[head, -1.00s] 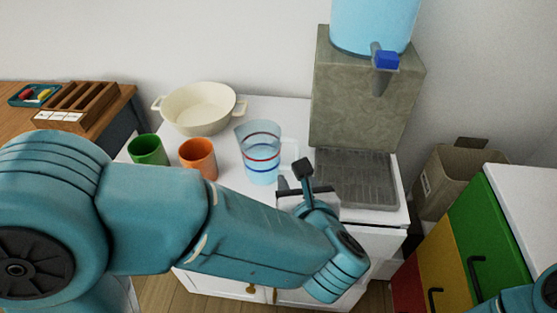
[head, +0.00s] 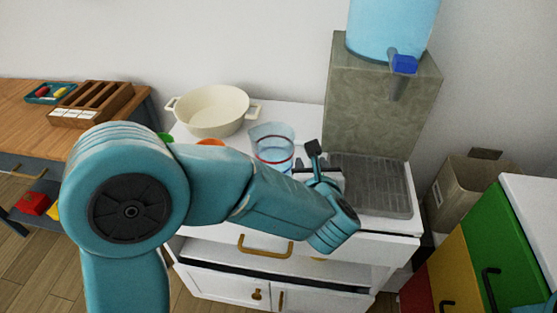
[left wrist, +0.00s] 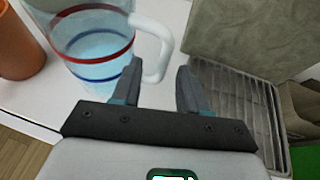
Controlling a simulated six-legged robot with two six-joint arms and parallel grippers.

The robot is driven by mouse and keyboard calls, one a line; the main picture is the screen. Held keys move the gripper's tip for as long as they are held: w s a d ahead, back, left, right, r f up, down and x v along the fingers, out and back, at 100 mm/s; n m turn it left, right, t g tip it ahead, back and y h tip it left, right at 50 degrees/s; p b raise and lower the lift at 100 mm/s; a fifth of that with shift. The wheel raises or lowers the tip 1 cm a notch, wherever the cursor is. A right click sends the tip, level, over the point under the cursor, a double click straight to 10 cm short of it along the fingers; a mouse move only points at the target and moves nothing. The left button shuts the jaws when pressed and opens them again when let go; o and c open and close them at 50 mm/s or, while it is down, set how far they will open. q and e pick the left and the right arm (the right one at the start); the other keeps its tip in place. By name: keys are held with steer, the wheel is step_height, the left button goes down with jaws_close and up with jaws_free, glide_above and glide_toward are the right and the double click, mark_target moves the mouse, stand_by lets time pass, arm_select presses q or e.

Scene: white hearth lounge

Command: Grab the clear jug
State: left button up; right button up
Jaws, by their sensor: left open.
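The clear jug (head: 272,144), with red and blue bands, stands upright on the white cabinet top. In the left wrist view the jug (left wrist: 88,42) is at upper left, and its white handle (left wrist: 153,48) is just beyond my fingertips. My left gripper (head: 305,161) is at the jug's right side. In the left wrist view the left gripper (left wrist: 158,80) is open, with nothing between its fingers; the handle lies ahead, slightly left of the gap's middle. My left forearm hides the jug's lower part in the head view. My right gripper is not in view.
An orange cup (head: 210,142) and green cup (head: 166,137) stand left of the jug, mostly hidden by my arm. A cream pot (head: 213,112) is behind them. A stone water dispenser (head: 375,95) with a drip grate (head: 372,185) stands to the right.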

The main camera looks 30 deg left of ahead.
mark_target(311, 161)
arm_select(q)
steer(key=x, duration=0.4)
steer(key=shift+d, duration=0.15)
steer(key=shift+c, duration=0.2)
jaws_close()
steer(key=shift+w+r, duration=0.1)
